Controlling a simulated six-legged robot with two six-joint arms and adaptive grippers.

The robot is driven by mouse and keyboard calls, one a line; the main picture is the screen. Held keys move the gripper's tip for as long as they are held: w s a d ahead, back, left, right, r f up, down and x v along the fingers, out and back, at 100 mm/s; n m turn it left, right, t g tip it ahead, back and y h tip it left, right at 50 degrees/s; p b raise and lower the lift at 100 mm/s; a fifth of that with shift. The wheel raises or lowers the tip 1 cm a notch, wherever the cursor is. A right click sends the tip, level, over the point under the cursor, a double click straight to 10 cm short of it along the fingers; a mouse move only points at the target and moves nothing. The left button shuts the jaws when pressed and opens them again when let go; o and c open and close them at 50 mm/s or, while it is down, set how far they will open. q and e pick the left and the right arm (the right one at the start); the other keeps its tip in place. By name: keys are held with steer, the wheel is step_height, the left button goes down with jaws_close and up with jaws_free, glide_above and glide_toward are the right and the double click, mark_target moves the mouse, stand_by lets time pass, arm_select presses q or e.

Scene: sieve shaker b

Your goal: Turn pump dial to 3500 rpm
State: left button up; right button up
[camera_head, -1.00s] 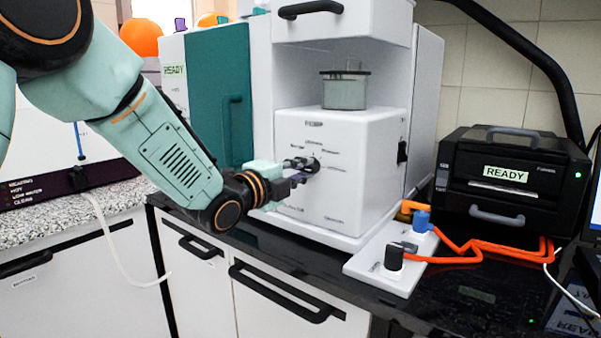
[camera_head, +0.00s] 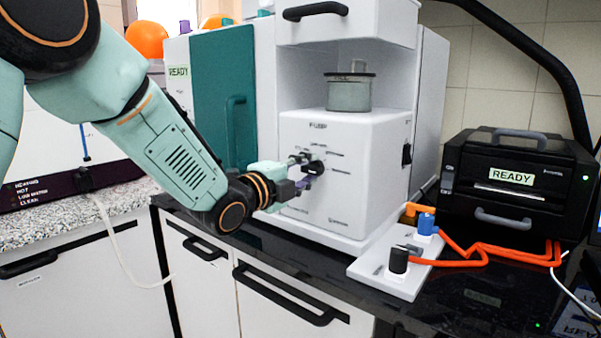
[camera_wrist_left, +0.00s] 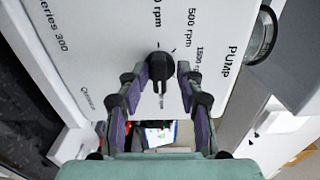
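The pump dial (camera_head: 317,167) is a black round knob with a raised grip bar on the white front of the pump unit (camera_head: 360,185). In the left wrist view the dial (camera_wrist_left: 160,66) sits between the fingertips, and its bar points down in the picture, toward a partly hidden rpm label. Labels for 500 rpm (camera_wrist_left: 191,28) and 1500 rpm (camera_wrist_left: 200,68) show to its right. My left gripper (camera_head: 303,171) is at the dial, its purple-padded fingers open (camera_wrist_left: 160,78) on either side, with a small gap on each side. My right gripper is not in view.
A clear lidded vessel (camera_head: 349,92) stands on top of the pump unit. To the right are a white plate (camera_head: 400,282) with black and blue knobs, orange tubing (camera_head: 470,250) and a black printer-like box (camera_head: 510,190) reading READY. A teal door (camera_head: 222,95) stands left of the unit.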

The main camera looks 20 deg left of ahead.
arm_select(q)
steer(key=v, duration=1.2)
stand_by(0.5)
